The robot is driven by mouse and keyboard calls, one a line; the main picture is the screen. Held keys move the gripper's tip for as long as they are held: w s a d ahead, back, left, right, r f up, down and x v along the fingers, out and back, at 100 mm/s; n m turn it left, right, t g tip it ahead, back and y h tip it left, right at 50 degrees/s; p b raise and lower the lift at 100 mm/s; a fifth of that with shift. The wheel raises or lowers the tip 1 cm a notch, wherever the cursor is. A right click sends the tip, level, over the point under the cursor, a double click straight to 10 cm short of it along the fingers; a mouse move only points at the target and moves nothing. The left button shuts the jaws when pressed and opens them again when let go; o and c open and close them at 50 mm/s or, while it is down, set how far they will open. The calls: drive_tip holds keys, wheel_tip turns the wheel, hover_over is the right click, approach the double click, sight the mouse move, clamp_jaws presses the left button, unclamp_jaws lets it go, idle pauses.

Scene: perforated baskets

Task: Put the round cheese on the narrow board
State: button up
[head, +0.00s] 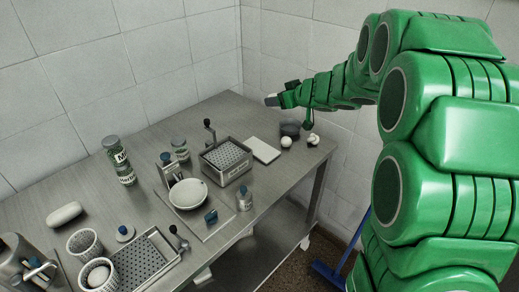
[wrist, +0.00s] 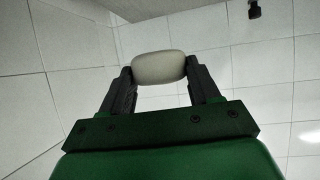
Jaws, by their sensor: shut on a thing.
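My gripper (wrist: 160,72) is shut on a pale, rounded block, seemingly the round cheese (wrist: 158,66), gripped by its two ends in the wrist view. In the head view my gripper (head: 275,100) is raised above the far right part of the table, and the held piece shows only as a small light patch at its tip. A white flat rectangular board (head: 263,150), perhaps the narrow board, lies bare on the table below and in front of my gripper, right of a perforated basket (head: 226,160).
A dark round object (head: 290,130), a white ball (head: 286,142) and a mushroom-like piece (head: 313,139) sit right of the board. A white bowl (head: 187,194), jars (head: 120,162) and another perforated basket (head: 145,264) stand left. Tiled walls are behind.

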drive_tip(key=s+a+f+n+g+y, duration=0.3)
drive_tip(key=s+f+n+g, duration=0.15)
drive_tip(key=s+f, duration=0.5)
hover_over(263, 149)
drive_tip(key=shift+n, duration=0.35)
drive_tip(key=shift+s+f, duration=0.2)
drive_tip(key=shift+f, duration=1.7)
drive_tip(key=shift+s+f, duration=0.2)
drive_tip(key=shift+f, duration=1.65)
drive_tip(key=shift+w+f, duration=0.35)
drive_tip(key=shift+f, duration=1.5)
drive_tip(key=shift+f, duration=0.1)
drive_tip(key=o, duration=1.1)
